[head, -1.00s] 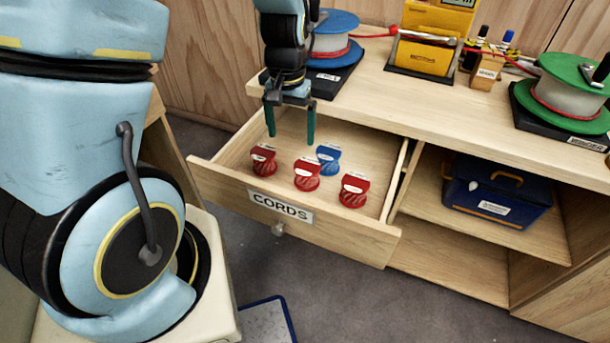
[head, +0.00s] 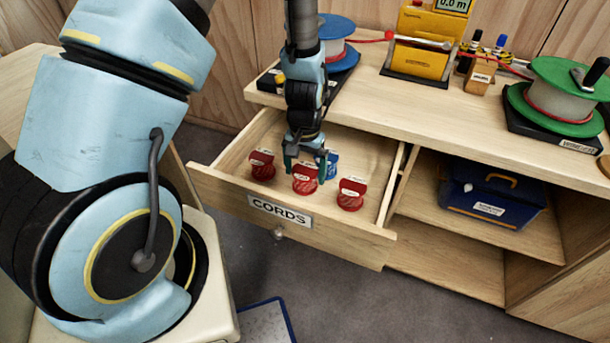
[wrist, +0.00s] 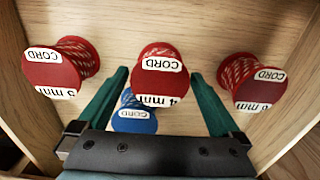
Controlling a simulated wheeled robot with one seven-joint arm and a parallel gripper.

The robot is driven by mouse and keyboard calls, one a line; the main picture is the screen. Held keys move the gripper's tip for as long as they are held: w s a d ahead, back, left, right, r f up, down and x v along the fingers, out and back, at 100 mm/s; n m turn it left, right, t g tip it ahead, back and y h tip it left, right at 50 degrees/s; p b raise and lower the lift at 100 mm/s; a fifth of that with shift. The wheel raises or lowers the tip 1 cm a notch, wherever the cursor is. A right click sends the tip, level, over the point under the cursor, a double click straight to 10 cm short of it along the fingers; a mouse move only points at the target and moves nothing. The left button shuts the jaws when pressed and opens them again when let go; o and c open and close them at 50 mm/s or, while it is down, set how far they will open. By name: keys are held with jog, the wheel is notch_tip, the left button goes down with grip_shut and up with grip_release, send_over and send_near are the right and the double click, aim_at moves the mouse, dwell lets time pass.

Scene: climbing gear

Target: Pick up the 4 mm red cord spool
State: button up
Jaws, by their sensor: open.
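The 4 mm red cord spool (head: 305,180) stands in the open drawer, the middle one of three red spools. In the wrist view the 4 mm spool (wrist: 158,78) shows an upside-down "4 mm" on its label, between the fingertips. My gripper (head: 305,168) is open above and around it, pointing down, with a green finger on each side. The wrist view shows the open gripper (wrist: 159,80) with a gap beside the spool on both sides; contact is not visible. The spool's lower part is hidden in the wrist view.
Red spools stand on the left (head: 262,164) and right (head: 351,194). A blue spool (head: 330,163) stands close behind, partly hidden; in the wrist view it (wrist: 134,118) lies between the fingers near the palm. The drawer front (head: 215,187) and the bench top (head: 440,110) border the space.

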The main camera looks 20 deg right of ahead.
jog(key=shift+f, duration=1.25)
jog(key=c, duration=1.3)
jog(key=shift+r, duration=0.1)
